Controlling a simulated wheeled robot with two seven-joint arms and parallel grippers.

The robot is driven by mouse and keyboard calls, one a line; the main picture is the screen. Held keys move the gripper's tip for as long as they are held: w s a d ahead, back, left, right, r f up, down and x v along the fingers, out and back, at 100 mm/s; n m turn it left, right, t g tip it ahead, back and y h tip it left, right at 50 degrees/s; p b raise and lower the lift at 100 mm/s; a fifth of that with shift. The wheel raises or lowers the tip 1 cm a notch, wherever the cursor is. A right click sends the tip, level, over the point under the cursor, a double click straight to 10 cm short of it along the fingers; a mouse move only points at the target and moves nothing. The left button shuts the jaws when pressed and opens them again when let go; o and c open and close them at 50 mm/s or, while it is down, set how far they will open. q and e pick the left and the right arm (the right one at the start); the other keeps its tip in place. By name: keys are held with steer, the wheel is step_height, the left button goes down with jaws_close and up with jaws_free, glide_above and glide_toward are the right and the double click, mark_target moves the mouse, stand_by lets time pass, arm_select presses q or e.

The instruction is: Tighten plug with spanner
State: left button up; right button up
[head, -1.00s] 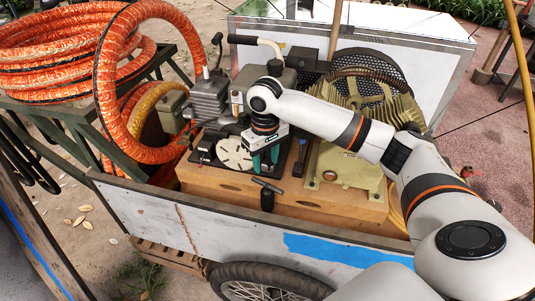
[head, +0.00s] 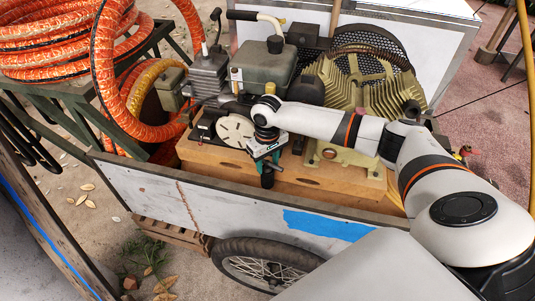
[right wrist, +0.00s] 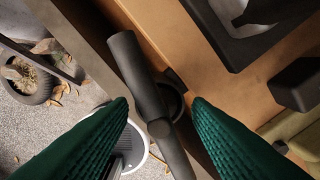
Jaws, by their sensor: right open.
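A dark T-handled tool, which looks like the spanner (right wrist: 146,88), lies between my right fingers in the right wrist view, with a dark round holder or socket (right wrist: 171,98) partly under its bar. In the head view its dark lower part (head: 267,181) shows under my right gripper (head: 266,163), at the front edge of the wooden box. My right gripper (right wrist: 160,106) has its two green ribbed fingers spread, one on each side of the bar. The fingers look apart from it. I cannot pick out the plug for certain. My left gripper is not in view.
The wooden box (head: 216,162) carries a compressor with a finned cylinder (head: 209,72), a grey-green tank (head: 263,66) and a tan finned motor (head: 357,95). The cart's side panel (head: 150,193) runs along the front. Coiled orange hose (head: 50,40) lies at the left.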

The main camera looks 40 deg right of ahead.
jaws_close()
stand_by(0.3)
steer(key=shift+r+p, duration=4.2)
steer(key=shift+p, duration=0.75)
step_height(320, 180, up, 4)
steer(key=p, duration=0.5)
